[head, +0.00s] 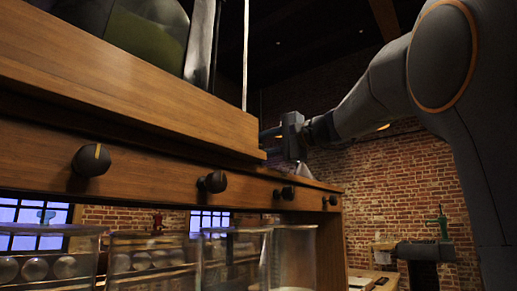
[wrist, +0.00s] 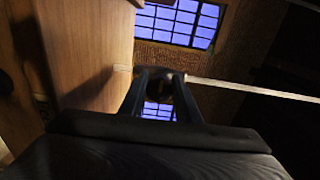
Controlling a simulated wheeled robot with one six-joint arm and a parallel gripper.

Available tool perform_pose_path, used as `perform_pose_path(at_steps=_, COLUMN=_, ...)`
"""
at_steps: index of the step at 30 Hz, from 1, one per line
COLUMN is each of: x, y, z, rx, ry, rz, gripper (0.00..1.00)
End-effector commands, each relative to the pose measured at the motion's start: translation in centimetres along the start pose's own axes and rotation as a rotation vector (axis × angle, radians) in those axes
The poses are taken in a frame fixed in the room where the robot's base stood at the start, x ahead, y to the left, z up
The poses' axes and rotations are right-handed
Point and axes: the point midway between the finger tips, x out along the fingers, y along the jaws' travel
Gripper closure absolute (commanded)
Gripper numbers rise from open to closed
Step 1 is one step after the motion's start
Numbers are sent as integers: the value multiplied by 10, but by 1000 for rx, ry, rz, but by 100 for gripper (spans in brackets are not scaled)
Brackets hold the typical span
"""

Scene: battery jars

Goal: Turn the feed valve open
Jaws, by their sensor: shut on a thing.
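My gripper (head: 270,132) reaches in from the right, level with the top of the wooden rack (head: 120,85). Its fingertips are partly hidden behind the rack's end. In the wrist view my gripper (wrist: 163,80) is shut on a small dark part (wrist: 165,77), seen between the fingertips; I take it to be the feed valve's handle, but its shape and turn angle are too dark to tell. A thin pale tube (wrist: 250,88) runs right from there. It stands upright in the head view (head: 245,50).
Several dark knobs (head: 92,160) line the rack's front, the nearest with a yellow mark. Glass jars (head: 150,258) stand below. A large glass vessel (head: 135,30) stands on top. A brick wall (head: 400,175) is behind; a green fitting (head: 440,222) is at right.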

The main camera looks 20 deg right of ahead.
Motion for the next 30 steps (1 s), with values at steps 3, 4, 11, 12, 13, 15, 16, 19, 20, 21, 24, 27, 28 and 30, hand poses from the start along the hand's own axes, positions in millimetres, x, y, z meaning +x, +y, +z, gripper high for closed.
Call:
perform_pose_path(at_steps=3, x=0, y=1, z=0, rx=0, ry=-1, rz=2, gripper=93)
perform_pose_path(at_steps=4, x=0, y=1, z=0, rx=0, ry=-1, rz=2, gripper=93)
perform_pose_path(at_steps=11, x=0, y=1, z=0, rx=1, ry=-1, rz=1, gripper=53)
perform_pose_path(at_steps=12, x=0, y=0, z=0, rx=1, ry=0, rz=1, gripper=53)
perform_pose_path(at_steps=13, x=0, y=0, z=0, rx=1, ry=0, rz=1, gripper=53)
perform_pose_path(at_steps=15, x=0, y=0, z=0, rx=1, ry=0, rz=0, gripper=53)
perform_pose_path(at_steps=16, x=0, y=0, z=0, rx=1, ry=0, rz=0, gripper=53)
perform_pose_path(at_steps=19, x=-5, y=0, z=0, rx=0, ry=1, rz=0, gripper=53)
perform_pose_path(at_steps=20, x=-8, y=0, z=-1, rx=0, ry=2, rz=0, gripper=53)
perform_pose_path(at_steps=21, x=-12, y=0, z=-1, rx=0, ry=3, rz=0, gripper=53)
perform_pose_path(at_steps=24, x=-28, y=0, z=-1, rx=0, ry=4, rz=0, gripper=53)
perform_pose_path(at_steps=27, x=-45, y=0, z=-1, rx=0, ry=4, rz=1, gripper=53)
perform_pose_path(at_steps=28, x=-50, y=0, z=-1, rx=0, ry=4, rz=1, gripper=53)
perform_pose_path(at_steps=30, x=-60, y=0, z=-1, rx=0, ry=4, rz=1, gripper=53)
